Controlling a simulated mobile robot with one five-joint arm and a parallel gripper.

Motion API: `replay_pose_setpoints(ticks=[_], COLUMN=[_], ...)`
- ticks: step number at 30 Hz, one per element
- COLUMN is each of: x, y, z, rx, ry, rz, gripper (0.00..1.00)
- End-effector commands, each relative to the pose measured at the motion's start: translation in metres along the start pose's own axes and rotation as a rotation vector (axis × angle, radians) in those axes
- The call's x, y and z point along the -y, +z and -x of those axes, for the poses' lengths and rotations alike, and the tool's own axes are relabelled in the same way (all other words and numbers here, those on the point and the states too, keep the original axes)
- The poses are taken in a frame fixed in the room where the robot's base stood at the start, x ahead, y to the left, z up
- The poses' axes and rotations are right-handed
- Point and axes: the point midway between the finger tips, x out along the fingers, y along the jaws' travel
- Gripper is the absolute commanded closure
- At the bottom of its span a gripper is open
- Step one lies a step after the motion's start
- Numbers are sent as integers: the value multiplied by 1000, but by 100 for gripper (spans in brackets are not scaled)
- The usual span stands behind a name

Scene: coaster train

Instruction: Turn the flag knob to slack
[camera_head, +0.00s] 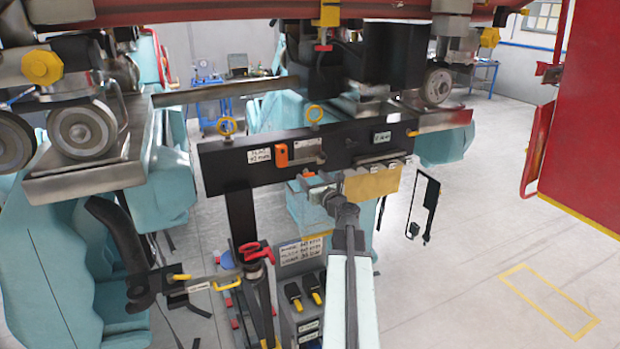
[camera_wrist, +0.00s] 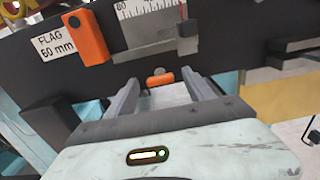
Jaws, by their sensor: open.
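A dark crossbar (camera_head: 225,178) carries a white label reading FLAG 60 mm (camera_wrist: 58,44), with an orange block (camera_wrist: 87,38) beside it on a metal scale. The block also shows in the head view (camera_head: 281,155). A small orange knob (camera_wrist: 160,79) sticks out lower on the bar, apparently the flag knob; its setting cannot be read. My gripper (camera_wrist: 164,88) is open, its two grey fingers on either side of this small knob and apart from it. In the head view my gripper (camera_head: 322,190) is in front of the bar, partly hidden by my arm.
Below are a red-handled fitting (camera_head: 256,252) and a panel with yellow-black levers (camera_head: 302,297). Teal seats (camera_head: 60,265) stand left. Open floor (camera_head: 460,230) lies right, before a red cabinet (camera_head: 588,130).

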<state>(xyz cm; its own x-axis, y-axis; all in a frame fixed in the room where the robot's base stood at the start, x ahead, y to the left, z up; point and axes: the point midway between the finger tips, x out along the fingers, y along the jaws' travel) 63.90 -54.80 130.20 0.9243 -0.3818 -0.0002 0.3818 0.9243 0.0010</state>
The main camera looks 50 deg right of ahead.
Motion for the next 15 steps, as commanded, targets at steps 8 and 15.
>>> replay_pose_setpoints(ticks=[8, 15], x=[-1, -2], y=[0, 0], z=[-7, -7], rx=[0, 0], ry=[0, 1], rz=[1, 1], gripper=[38, 100])
